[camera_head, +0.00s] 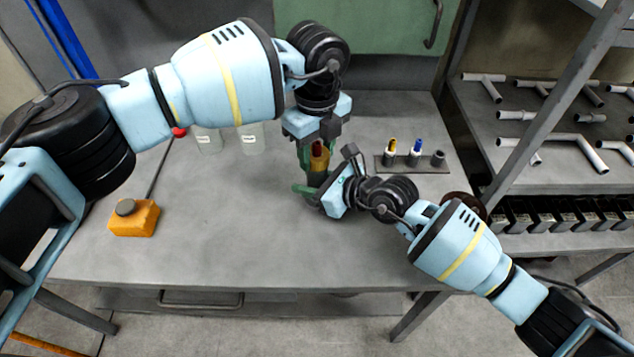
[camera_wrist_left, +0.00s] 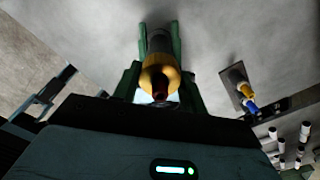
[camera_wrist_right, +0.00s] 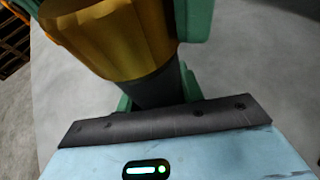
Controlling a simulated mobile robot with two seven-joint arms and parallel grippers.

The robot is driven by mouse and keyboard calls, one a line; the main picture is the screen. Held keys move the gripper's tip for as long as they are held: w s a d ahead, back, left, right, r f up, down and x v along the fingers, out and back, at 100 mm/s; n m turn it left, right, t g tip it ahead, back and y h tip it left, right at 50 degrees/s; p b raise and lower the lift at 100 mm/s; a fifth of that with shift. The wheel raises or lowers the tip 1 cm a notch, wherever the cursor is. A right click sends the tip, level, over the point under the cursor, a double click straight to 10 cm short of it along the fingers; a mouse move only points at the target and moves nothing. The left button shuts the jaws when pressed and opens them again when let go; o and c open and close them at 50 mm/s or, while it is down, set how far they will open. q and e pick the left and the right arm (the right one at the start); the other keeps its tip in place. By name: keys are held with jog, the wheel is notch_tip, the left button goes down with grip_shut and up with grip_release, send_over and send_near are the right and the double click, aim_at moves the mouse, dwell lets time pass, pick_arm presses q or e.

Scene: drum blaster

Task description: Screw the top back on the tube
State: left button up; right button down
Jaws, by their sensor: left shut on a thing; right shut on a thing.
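The gold top (camera_head: 319,153) with a dark red tip is between the green fingers of my left gripper (camera_head: 317,150), which is shut on it from above. The top also shows in the left wrist view (camera_wrist_left: 158,78) and fills the upper left of the right wrist view (camera_wrist_right: 110,40). The dark tube (camera_wrist_right: 160,88) is directly below the top, roughly in line with it, and they appear to meet; the thread is hidden. My right gripper (camera_head: 314,184) is shut on the tube from the right, above the table. The tube's lower end is hidden.
A dark rack (camera_head: 405,164) at the right back of the table holds a yellow-tipped piece (camera_head: 391,150), a blue-tipped piece (camera_head: 416,151) and a dark cylinder (camera_head: 438,158). An orange box (camera_head: 134,218) stands left. Labelled clear containers (camera_head: 251,138) stand at the back. The front table is clear.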

pick_arm(q)
jog(key=m, duration=0.5)
jog(key=o, duration=1.1)
jog(key=shift+r, duration=2.3)
jog(key=shift+c, duration=0.5)
